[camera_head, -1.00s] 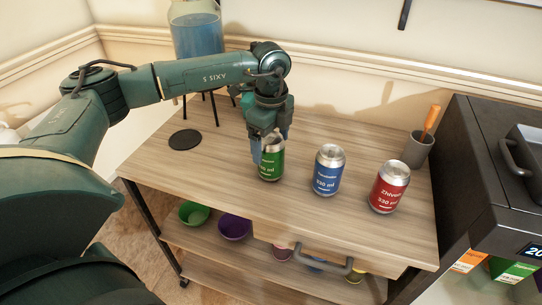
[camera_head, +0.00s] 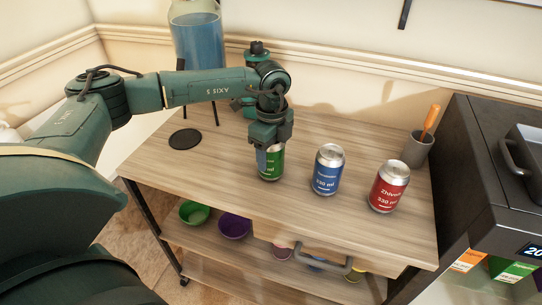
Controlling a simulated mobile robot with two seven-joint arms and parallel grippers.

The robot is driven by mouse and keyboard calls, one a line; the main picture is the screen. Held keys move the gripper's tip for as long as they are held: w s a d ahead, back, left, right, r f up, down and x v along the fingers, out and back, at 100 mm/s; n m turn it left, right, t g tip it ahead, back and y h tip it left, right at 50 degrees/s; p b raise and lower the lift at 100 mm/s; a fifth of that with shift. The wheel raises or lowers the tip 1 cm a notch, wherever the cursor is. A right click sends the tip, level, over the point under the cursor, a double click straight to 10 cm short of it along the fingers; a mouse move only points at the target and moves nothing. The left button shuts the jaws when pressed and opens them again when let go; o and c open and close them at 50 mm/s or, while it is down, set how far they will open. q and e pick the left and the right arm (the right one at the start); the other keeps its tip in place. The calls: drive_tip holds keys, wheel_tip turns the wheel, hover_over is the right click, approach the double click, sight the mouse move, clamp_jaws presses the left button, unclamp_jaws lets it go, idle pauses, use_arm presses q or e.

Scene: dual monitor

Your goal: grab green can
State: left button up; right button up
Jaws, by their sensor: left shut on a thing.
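The green can (camera_head: 273,166) stands upright on the wooden table, at the left of a row of three cans. My left gripper (camera_head: 270,150) comes down over it from above and is shut on its upper part. The gripper hides the can's top and part of its left side. The can's base looks to be at table height. My right gripper is not in view.
A blue can (camera_head: 328,171) and a red can (camera_head: 389,188) stand to the right. A grey cup (camera_head: 418,150) with an orange-handled tool is at the right edge. A black disc (camera_head: 185,139) lies at the left. A water dispenser (camera_head: 197,40) stands behind.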

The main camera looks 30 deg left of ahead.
use_arm(q)
drive_tip(key=c, duration=0.4)
